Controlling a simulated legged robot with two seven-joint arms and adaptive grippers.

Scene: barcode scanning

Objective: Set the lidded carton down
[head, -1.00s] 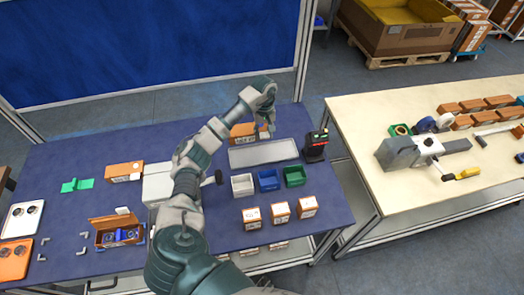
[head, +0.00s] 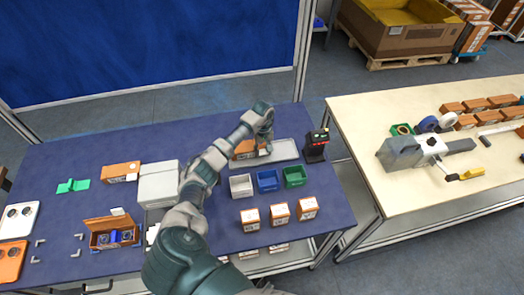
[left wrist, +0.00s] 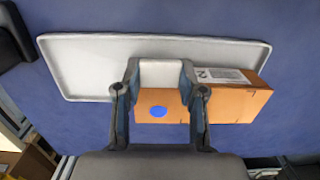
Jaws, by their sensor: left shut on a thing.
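The lidded carton (head: 244,151) is orange-brown with a white label and is held at the left end of the grey tray (head: 285,150). My left gripper (head: 267,146) is shut on the carton. In the left wrist view the carton (left wrist: 235,105) sits between the two fingers (left wrist: 160,100), with a blue dot on its face and a label on top. There it overlaps the long edge of the tray (left wrist: 85,70). I cannot tell whether the carton touches the tray. My right gripper is not in view.
A black scanner (head: 316,146) stands right of the tray. White (head: 241,186), blue (head: 267,181) and green (head: 294,177) bins stand in front. Several small cartons (head: 279,211) are nearer. An open carton (head: 113,230) and another closed carton (head: 120,172) lie on the left.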

